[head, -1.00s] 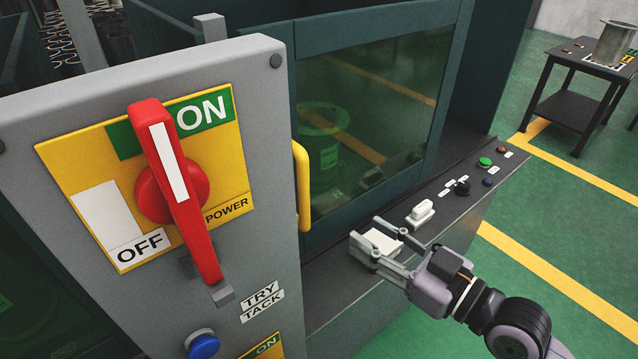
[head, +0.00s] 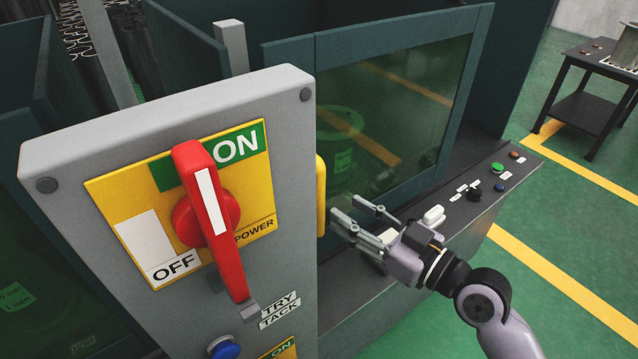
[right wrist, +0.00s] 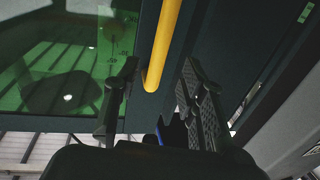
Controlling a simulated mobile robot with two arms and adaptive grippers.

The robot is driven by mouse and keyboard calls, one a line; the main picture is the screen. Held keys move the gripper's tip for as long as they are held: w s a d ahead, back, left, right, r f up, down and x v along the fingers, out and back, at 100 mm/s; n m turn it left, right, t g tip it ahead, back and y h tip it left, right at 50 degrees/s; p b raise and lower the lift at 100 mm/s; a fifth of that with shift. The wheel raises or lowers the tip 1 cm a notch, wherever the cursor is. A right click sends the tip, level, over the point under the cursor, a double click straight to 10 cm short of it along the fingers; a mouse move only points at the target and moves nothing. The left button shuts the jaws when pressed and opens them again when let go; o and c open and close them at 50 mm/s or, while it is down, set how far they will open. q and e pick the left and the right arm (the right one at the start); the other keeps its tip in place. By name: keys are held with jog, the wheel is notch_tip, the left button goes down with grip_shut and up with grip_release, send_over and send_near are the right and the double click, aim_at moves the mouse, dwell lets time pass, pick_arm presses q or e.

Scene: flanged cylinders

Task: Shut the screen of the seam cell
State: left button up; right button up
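The seam cell's screen (head: 398,118) is a dark teal frame with a tinted see-through pane, standing upright behind the grey power panel. Its upright yellow handle (head: 320,196) is on the frame's left side, partly hidden by the panel. My right gripper (head: 347,208) is open and empty, its fingers pointing at the handle from the right. In the right wrist view the lower end of the handle (right wrist: 163,45) lies between the spread fingers (right wrist: 160,98), with no clear contact. My left gripper is out of view.
The grey panel (head: 75,140) with a red switch (head: 215,215) at ON stands close left of the handle. A green cylinder (head: 340,155) shows through the pane. A dark table (head: 585,110) stands far right.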

aim_at(324, 196)
jog(key=p+x, duration=0.1)
jog(key=x, duration=0.7)
jog(key=shift+w+a+p, duration=0.15)
jog(key=shift+p, duration=0.25)
jog(key=shift+c, duration=0.6)
grip_shut()
jog(key=s+a+p, duration=0.1)
jog(key=a, duration=0.1)
jog(key=s+a, duration=0.1)
jog(key=shift+s+a+f+p, duration=0.1)
jog(key=shift+s+a+p, duration=0.25)
jog(key=shift+s, duration=0.05)
jog(key=shift+o, duration=0.6)
grip_release()
jog(key=shift+w, duration=0.1)
